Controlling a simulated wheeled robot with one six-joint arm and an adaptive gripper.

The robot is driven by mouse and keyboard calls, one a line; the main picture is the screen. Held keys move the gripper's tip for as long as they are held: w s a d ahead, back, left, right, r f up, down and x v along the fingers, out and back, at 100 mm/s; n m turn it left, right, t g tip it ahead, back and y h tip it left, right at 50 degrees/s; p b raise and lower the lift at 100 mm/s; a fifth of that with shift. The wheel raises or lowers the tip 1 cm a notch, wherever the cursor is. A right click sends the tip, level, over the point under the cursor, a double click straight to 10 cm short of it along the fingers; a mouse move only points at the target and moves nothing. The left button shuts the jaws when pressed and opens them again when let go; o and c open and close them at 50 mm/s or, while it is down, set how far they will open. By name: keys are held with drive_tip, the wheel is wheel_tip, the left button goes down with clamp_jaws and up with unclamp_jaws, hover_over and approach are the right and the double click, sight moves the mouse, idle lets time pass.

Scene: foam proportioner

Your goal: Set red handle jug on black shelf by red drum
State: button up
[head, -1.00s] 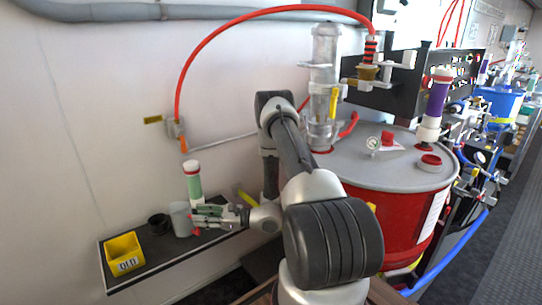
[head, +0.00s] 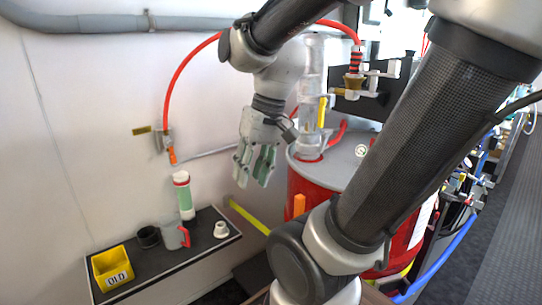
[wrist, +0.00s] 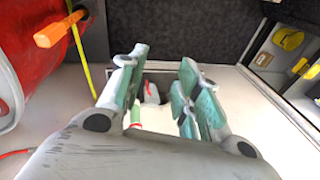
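A grey jug with a red handle (head: 172,237) stands upright on the black shelf (head: 152,274), between a black cup and a white fitting. Its red handle faces right, toward the red drum (head: 297,186). My gripper (head: 254,182) is open and empty, fingers pointing down, high above the shelf's right end and left of the drum. It is clear of the jug. In the wrist view, my open fingers (wrist: 162,88) show with nothing held between them. Part of the jug with its red handle (wrist: 153,93) shows small and far off through the gap.
A yellow bin (head: 112,268) and a black cup (head: 147,237) stand left of the jug. A white fitting (head: 221,230) is to its right. A green and white tube (head: 184,195) stands behind. A red hose (head: 181,82) arcs above along the wall.

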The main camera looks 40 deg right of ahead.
drive_tip(key=d+r+t, duration=0.1)
drive_tip(key=s+d+r+n+t+h, duration=0.1)
drive_tip(key=s+d+r+h, duration=0.1)
drive_tip(key=shift+d+r+n+t, duration=0.15)
drive_tip(key=shift+d+n+t, duration=0.25)
